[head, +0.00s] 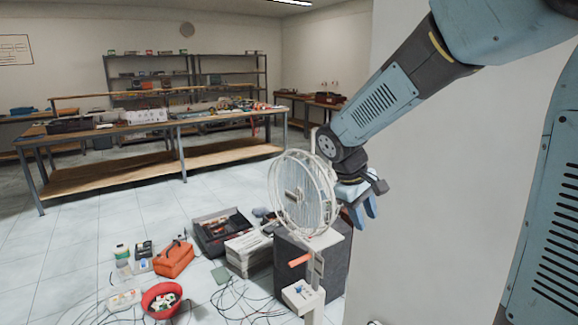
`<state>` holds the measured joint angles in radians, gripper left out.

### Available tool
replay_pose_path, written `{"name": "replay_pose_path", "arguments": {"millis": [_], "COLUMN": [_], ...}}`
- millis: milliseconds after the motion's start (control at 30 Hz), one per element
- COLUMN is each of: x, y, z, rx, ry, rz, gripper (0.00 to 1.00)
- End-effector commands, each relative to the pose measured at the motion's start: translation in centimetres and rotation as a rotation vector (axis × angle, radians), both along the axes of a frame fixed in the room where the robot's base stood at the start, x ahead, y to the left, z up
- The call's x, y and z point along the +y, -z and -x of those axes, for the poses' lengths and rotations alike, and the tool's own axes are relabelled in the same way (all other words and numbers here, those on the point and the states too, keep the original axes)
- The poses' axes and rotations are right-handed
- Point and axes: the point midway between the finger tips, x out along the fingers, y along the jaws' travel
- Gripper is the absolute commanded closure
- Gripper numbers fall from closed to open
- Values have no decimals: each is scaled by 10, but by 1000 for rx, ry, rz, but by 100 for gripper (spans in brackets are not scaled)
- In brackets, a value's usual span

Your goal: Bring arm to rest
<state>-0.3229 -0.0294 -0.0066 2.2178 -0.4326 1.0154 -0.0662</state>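My arm reaches down from the top right in the head view, bent at the wrist. My gripper (366,217) hangs at its end, with its two light blue fingers pointing down. The fingertips stand a little apart and I see nothing between them. The gripper is just right of a white round fan (303,193), and my wrist overlaps the fan's right edge in the picture. I cannot tell whether they touch.
A dark block (287,265) stands behind the fan's stand. A toolbox (222,232), an orange bag (173,259), a red bowl (161,299) and cables lie on the floor. A pale wall (455,190) is close at right.

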Motion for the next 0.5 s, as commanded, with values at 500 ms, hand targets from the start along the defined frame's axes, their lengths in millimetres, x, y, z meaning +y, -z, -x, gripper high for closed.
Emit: {"name": "replay_pose_path", "arguments": {"millis": [500], "x": [-45], "y": [-64], "z": [93], "rx": [-232], "ry": [280], "rz": [-265], "gripper": [62]}}
